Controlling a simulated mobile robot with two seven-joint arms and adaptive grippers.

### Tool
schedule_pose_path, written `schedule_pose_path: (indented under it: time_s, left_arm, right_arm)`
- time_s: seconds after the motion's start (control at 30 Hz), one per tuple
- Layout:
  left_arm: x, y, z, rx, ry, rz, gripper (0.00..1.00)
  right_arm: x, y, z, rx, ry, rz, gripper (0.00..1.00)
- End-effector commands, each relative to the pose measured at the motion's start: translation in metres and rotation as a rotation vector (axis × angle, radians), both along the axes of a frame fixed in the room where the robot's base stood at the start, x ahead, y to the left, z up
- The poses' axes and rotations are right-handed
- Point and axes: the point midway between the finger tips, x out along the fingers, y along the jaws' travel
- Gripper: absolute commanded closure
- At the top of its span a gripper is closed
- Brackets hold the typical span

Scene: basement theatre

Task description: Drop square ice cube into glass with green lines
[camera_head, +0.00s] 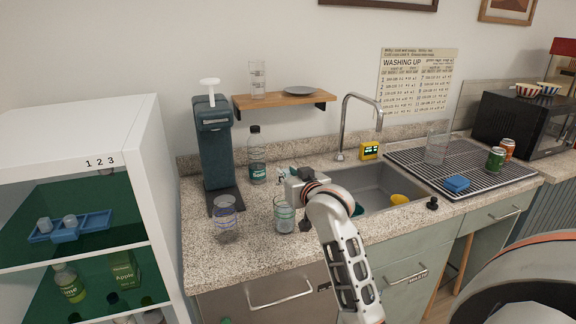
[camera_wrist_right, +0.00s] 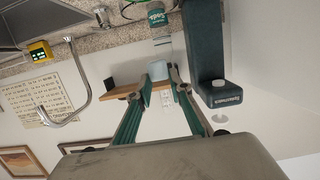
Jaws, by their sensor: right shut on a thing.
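The glass with green lines (camera_head: 284,217) stands upright on the speckled counter, near its front edge. My right gripper (camera_head: 287,177) is just above and behind it in the head view. In the right wrist view the two green fingers of my right gripper (camera_wrist_right: 158,76) are shut on a small pale, square ice cube (camera_wrist_right: 157,70) at their tips. In the head view the cube is too small to make out clearly. My left gripper is not in view.
Another glass (camera_head: 226,222) stands left of the green-lined one. A soda machine (camera_head: 214,150) and a bottle (camera_head: 257,160) stand behind. A sink (camera_head: 372,185) lies to the right. A blue ice tray (camera_head: 70,230) sits in the open cabinet.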

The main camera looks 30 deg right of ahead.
Motion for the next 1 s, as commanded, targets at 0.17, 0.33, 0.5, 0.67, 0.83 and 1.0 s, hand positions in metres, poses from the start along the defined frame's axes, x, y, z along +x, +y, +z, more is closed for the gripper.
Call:
schedule_pose_path:
  time_s: [0.17,0.33,0.5,0.67,0.83,1.0]
  left_arm:
    - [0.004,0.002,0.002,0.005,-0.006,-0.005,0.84]
    - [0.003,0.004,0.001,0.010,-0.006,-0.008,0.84]
    - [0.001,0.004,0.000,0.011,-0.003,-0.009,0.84]
    - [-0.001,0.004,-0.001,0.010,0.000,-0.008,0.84]
    - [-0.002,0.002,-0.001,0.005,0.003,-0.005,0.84]
    - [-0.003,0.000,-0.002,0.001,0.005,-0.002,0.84]
  right_arm:
    - [0.000,0.000,-0.014,-0.001,0.000,-0.001,0.92]
    - [0.000,0.000,-0.019,0.000,-0.001,0.000,0.92]
    - [0.000,0.000,-0.019,-0.001,-0.001,0.000,0.92]
    - [0.000,0.000,-0.019,-0.001,-0.001,-0.001,0.60]
    - [0.000,0.000,-0.019,-0.001,-0.001,-0.001,0.60]
    - [-0.001,0.000,-0.019,-0.001,-0.001,-0.001,0.60]
